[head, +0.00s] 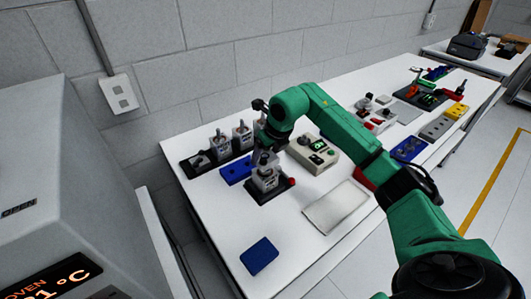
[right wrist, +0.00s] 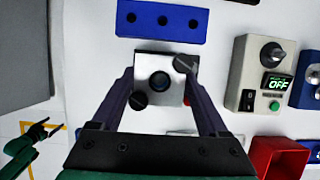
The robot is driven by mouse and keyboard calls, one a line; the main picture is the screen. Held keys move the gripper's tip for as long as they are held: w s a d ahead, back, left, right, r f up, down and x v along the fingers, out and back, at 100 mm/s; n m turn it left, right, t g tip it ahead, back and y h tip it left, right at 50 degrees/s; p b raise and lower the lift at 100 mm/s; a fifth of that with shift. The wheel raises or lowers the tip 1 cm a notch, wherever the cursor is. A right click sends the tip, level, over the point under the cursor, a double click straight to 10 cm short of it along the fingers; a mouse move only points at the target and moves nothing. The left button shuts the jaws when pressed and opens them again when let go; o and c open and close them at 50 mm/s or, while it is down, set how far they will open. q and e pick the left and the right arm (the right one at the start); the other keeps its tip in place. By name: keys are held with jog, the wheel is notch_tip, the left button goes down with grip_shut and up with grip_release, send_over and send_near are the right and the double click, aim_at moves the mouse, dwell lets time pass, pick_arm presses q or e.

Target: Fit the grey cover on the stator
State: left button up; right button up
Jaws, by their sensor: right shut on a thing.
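My right gripper (head: 265,158) is over the stator (head: 265,181), which stands upright in a black fixture (head: 285,188) with a red knob. In the right wrist view my right gripper (right wrist: 160,84) is shut on a square grey part, likely the grey cover (right wrist: 160,62), with a dark round centre. The cover lines up over the stator from above, but I cannot tell whether it is seated. Two dark slotted round pieces show at opposite corners. My left gripper (right wrist: 42,132) is small at the lower left of the right wrist view, away from the work; its jaws are unclear.
A blue block with holes (head: 236,170) lies behind the fixture, and a black rack (head: 196,169) with several motor-like units is further back. A control box (head: 310,158) stands to the right. A pale sheet (head: 336,206) and a blue pad (head: 259,256) lie in front.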

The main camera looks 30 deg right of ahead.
jog(key=shift+f, duration=0.15)
jog(key=shift+f+b, duration=0.7)
jog(key=shift+f, duration=0.2)
jog(key=shift+f+b, duration=0.75)
jog(key=shift+f, duration=0.2)
jog(key=o, duration=1.4)
jog(key=shift+r+p, duration=3.35)
jog(key=shift+r, duration=1.2)
jog(key=shift+f, duration=0.1)
